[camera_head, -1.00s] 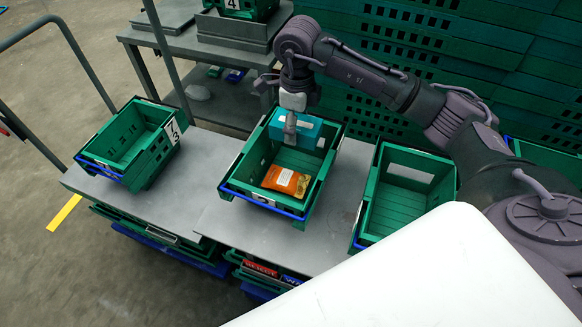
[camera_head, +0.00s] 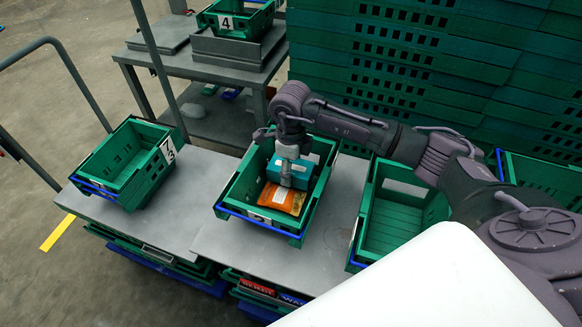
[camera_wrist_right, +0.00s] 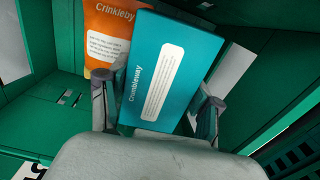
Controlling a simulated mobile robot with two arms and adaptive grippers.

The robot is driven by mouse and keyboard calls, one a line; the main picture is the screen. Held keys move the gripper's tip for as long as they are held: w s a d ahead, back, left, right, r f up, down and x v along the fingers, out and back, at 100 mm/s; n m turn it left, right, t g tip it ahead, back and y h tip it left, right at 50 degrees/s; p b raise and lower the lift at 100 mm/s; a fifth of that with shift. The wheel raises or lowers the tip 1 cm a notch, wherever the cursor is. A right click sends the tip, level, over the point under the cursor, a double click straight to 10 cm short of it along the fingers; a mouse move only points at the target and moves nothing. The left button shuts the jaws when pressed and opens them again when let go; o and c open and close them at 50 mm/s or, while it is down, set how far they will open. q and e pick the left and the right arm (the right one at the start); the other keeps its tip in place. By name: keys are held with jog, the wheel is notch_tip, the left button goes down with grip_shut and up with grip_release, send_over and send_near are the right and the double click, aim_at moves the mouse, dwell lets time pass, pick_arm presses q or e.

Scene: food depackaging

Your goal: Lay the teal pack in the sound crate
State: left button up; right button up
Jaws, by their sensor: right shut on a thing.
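The teal pack (camera_head: 312,175) is a box labelled Crumbleway in the right wrist view (camera_wrist_right: 170,65). My right gripper (camera_head: 287,183) is shut on it, with one finger on each side (camera_wrist_right: 155,105). The gripper and pack are down inside the middle green crate (camera_head: 237,184), behind an orange pack (camera_head: 281,198). In the wrist view the teal pack partly overlaps the orange Crinkleby pack (camera_wrist_right: 105,40). I cannot tell whether the teal pack touches the crate floor. Which crate is called sound is not marked. My left gripper is out of view.
An empty green crate (camera_head: 397,226) stands to the right and another (camera_head: 125,158) at the left end of the grey table (camera_head: 210,170). Stacked green crates (camera_head: 400,70) rise behind. A crate marked 4 (camera_head: 238,18) sits on a back bench.

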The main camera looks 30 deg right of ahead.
jog(key=shift+f+b, duration=0.3)
jog(key=shift+f, duration=0.2)
jog(key=o, duration=1.2)
jog(key=shift+r, duration=0.1)
jog(key=shift+o, duration=0.2)
jog(key=shift+r, duration=0.1)
jog(key=shift+r+p, duration=0.35)
jog(key=shift+p, duration=0.15)
notch_tip(320, 180, up, 12)
jog(key=shift+b, duration=0.4)
